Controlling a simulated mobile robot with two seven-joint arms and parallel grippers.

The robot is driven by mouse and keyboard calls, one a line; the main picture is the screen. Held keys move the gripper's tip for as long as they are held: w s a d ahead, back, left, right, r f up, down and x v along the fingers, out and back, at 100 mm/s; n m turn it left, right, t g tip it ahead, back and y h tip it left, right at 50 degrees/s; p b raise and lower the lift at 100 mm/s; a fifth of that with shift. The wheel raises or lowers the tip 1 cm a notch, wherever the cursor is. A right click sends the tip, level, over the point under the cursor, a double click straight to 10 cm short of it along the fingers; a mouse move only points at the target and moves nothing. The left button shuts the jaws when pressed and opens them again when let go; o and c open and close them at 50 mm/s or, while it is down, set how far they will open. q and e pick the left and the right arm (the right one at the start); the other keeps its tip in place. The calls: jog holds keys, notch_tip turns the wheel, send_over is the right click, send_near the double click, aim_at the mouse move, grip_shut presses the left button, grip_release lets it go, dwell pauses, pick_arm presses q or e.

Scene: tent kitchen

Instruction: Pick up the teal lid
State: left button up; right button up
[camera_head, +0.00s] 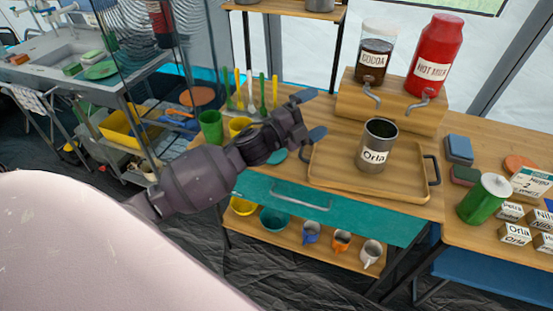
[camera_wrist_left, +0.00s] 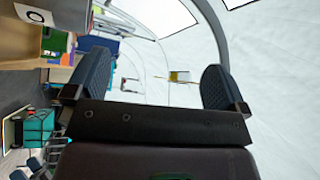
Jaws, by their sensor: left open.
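A small teal disc that looks like the teal lid (camera_head: 277,157) lies on the wooden table, just left of the wooden tray and partly hidden by my left gripper. My left gripper (camera_head: 310,116) is above the table, between the cups and the tray, with its fingers spread toward the right. Nothing is between the fingers. In the left wrist view the same gripper (camera_wrist_left: 155,82) shows two dark finger pads wide apart, with the tent wall beyond. The lid is not seen in that view. My right gripper is out of view.
The wooden tray (camera_head: 328,178) holds a metal can (camera_head: 378,146) labelled Orla. Behind it, a wooden stand (camera_head: 390,105) bears two dispensers. A green canister (camera_head: 484,199) and boxes crowd the right.

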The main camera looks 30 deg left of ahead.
pick_arm(q)
jog(key=w+d+r+m+g+h+b, duration=0.35)
jog(key=m+g+h, duration=0.25)
jog(key=m, duration=0.9)
jog(key=s+a+f+m+g+y+b, duration=0.1)
jog(key=a+f+m+g+y, duration=0.55)
jog(key=a+m, duration=0.3)
jog(key=a+f+m+g+y+b, duration=0.1)
jog(key=a+f+m+g+y, duration=0.5)
jog(key=a+m, duration=0.4)
jog(key=shift+m+y, duration=0.45)
jog(key=shift+m, duration=0.1)
jog(key=f, duration=0.1)
jog(key=d+f, duration=0.1)
jog(key=f, duration=0.1)
jog(key=d+f+b, duration=0.1)
jog(key=shift+s+f, duration=0.15)
jog(key=shift+s, duration=0.2)
jog(key=shift+s+d+f, duration=0.1)
jog(key=shift+d+f, duration=0.15)
jog(key=shift+f, duration=1.15)
jog(key=shift+s+d+f, duration=0.1)
jog(key=shift+d+f, duration=0.1)
jog(key=shift+f, duration=1.2)
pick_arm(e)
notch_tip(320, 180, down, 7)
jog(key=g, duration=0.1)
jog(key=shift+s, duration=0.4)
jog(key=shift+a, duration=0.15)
